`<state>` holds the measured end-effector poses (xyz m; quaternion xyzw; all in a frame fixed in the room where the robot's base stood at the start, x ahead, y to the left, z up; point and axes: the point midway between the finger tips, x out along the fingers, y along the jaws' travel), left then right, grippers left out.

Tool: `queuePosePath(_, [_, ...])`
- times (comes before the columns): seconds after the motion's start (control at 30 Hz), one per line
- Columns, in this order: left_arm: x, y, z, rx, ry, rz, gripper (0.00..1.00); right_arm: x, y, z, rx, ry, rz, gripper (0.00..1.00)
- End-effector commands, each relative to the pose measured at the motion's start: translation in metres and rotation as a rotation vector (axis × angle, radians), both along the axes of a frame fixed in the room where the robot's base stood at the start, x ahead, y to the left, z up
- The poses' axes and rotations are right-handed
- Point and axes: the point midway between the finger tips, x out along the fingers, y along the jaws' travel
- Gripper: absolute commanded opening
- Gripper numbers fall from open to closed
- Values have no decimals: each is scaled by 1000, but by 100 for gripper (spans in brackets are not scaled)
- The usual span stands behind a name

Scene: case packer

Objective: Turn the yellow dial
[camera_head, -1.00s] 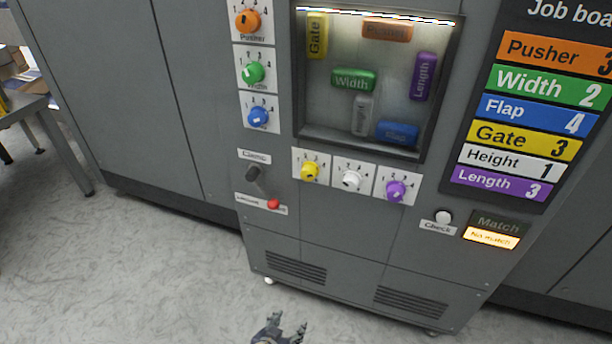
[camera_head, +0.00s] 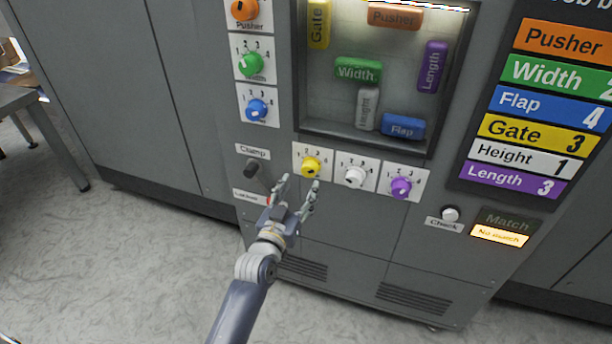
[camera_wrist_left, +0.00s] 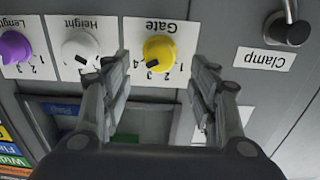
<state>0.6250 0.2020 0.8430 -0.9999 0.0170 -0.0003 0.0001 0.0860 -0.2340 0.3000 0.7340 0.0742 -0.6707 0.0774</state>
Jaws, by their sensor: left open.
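The yellow dial (camera_head: 311,167) sits on a white plate numbered 1 to 4 below the window of the grey machine. In the left wrist view the yellow dial (camera_wrist_left: 159,53) appears upside down under the label Gate, with its dark pointer mark near the 3. My left gripper (camera_head: 298,184) is open, just below and in front of the yellow dial. In the left wrist view the fingers of my left gripper (camera_wrist_left: 160,80) stand on either side of the dial, apart from it. My right gripper is not in view.
The white dial (camera_head: 355,177) and purple dial (camera_head: 401,187) are to the right. The clamp lever (camera_head: 255,170) is close on the left. The job board's Gate row (camera_head: 536,136) reads 3. A lit sign (camera_head: 500,235) reads No match.

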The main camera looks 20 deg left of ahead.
Motion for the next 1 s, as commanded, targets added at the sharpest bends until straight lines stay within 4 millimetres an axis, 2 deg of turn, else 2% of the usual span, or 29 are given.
queuePosePath(0.1, [22, -1, 1, -1, -1, 0, 54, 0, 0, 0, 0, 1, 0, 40])
queuePosePath(0.3, [46, -2, 0, 0, 0, 0, 54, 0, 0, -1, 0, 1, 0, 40])
queuePosePath(0.5, [57, -2, 0, 0, 0, 0, 54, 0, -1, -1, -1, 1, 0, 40])
queuePosePath(0.77, [58, -2, 0, 0, 1, 0, 54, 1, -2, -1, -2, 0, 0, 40])
queuePosePath(0.8, [58, -2, 0, 0, 1, 0, 52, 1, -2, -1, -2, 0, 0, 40])
queuePosePath(1.0, [58, -2, 0, 0, 1, 0, 10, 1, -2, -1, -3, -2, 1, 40])
